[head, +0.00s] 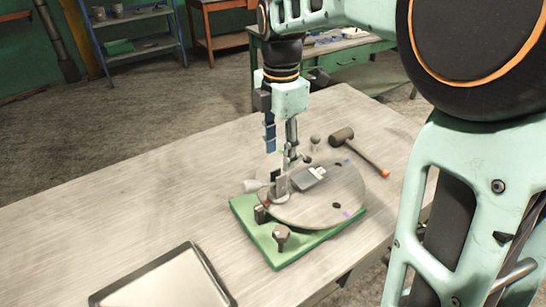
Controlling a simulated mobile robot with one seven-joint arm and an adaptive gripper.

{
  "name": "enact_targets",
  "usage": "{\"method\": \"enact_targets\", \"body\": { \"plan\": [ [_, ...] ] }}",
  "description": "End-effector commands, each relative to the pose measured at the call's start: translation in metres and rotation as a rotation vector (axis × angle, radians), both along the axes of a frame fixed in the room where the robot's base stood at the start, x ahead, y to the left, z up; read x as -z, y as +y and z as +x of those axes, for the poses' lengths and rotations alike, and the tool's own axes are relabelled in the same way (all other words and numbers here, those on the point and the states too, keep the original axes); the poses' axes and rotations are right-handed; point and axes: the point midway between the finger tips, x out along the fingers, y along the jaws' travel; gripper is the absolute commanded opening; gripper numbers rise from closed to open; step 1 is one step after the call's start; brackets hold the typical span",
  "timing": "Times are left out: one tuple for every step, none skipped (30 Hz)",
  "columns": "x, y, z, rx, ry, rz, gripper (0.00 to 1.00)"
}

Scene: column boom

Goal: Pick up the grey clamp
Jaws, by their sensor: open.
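My gripper (279,152) points down over the left part of a round grey plate (318,211). Its jaws are apart, with a blue-faced finger on the left and a thin grey one on the right. A small upright grey piece (282,187), which looks like the grey clamp, stands on the plate just below my fingertips. The fingers partly overlap this area, so I cannot tell whether they touch it. Nothing is clearly held between them.
The plate sits on a green base (291,253) with a bolt-like knob (281,236) at its front. A dark rectangular piece (309,178) lies on the plate. A mallet (343,137) lies behind. A tray (162,281) is at front left. The table's left side is clear.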

Motion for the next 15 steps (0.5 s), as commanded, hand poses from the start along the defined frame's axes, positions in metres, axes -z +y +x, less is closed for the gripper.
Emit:
{"method": "enact_targets", "body": {
  "plan": [
    [0.006,0.001,-0.001,-0.002,0.007,0.001,0.42],
    [0.01,0.001,-0.002,-0.003,0.008,0.002,0.42],
    [0.017,0.001,-0.002,-0.003,0.009,0.002,0.42],
    [0.022,0.001,-0.002,-0.003,0.01,0.002,0.42],
    [0.027,0.001,-0.002,-0.003,0.008,0.002,0.42],
    [0.034,0.001,-0.002,-0.003,0.008,0.002,0.42],
    [0.038,0.001,-0.002,-0.003,0.007,0.001,0.42],
    [0.042,0.001,-0.002,-0.003,0.008,0.001,0.42],
    [0.047,0.001,-0.002,-0.003,0.007,0.001,0.42],
    [0.05,0.001,-0.002,-0.003,0.006,0.002,0.42],
    [0.052,0.001,-0.002,-0.003,0.006,0.001,0.42],
    [0.055,0.001,-0.002,-0.003,0.006,0.001,0.42],
    [0.056,0.001,-0.002,-0.003,0.005,0.002,0.42],
    [0.058,0.001,-0.002,-0.003,0.005,0.002,0.42],
    [0.061,0.002,-0.002,-0.003,0.005,0.002,0.42]
  ]
}}
